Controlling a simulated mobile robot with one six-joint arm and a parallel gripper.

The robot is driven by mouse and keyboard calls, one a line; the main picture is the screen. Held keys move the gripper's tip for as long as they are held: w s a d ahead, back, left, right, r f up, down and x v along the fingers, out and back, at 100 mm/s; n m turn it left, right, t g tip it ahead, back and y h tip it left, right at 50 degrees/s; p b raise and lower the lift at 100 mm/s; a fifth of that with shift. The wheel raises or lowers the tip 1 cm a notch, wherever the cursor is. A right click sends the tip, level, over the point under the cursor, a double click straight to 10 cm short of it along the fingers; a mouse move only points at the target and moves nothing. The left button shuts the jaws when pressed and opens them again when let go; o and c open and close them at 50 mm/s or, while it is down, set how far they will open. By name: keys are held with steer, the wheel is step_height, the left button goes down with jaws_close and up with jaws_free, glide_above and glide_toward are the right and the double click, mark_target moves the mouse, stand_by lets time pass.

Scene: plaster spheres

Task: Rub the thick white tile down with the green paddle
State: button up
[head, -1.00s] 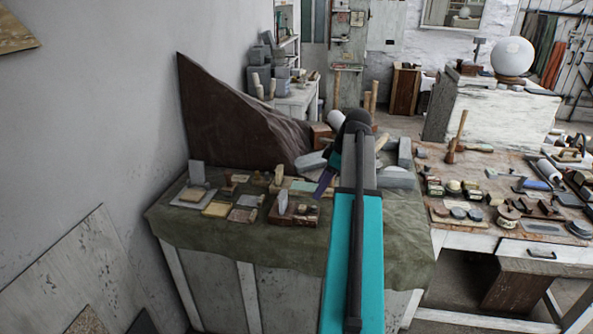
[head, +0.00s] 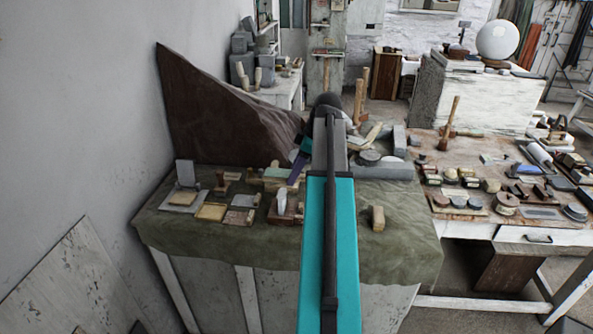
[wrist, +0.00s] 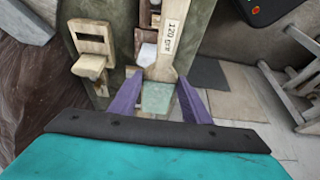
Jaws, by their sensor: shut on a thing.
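In the wrist view a pale green face, which I take for the green paddle (wrist: 157,99), lies between the two purple fingers of my gripper (wrist: 158,78). The fingers are shut on it, with pale wood showing at their tips. In the head view my gripper (head: 299,166) is above the green cloth, and my arm hides part of the scene. A white upright piece (head: 281,201) stands in a brown tray in front of it. A thinner white slab (head: 185,172) stands farther left. I cannot tell for certain which is the thick white tile. A white block (wrist: 147,55) shows in the wrist view.
The green-clothed table (head: 200,242) holds several small blocks and plates. A tan block (head: 377,218) stands right of my arm. A brown draped shape (head: 220,115) rises behind. A crowded workbench (head: 480,232) is at right. A board marked 120 grit (wrist: 170,42) lies close to the fingers.

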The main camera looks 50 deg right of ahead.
steer(key=shift+s+d+f, duration=0.1)
steer(key=shift+d+f, duration=0.05)
steer(key=shift+d, duration=0.05)
steer(key=shift+f, duration=0.2)
steer(key=shift+f+b, duration=1.35)
steer(key=shift+f, duration=0.8)
steer(key=shift+f+b, duration=0.3)
steer(key=shift+f, duration=0.4)
steer(key=shift+f+b, duration=0.3)
steer(key=shift+f, duration=0.3)
steer(key=shift+w+a, duration=0.3)
steer(key=shift+w, duration=0.15)
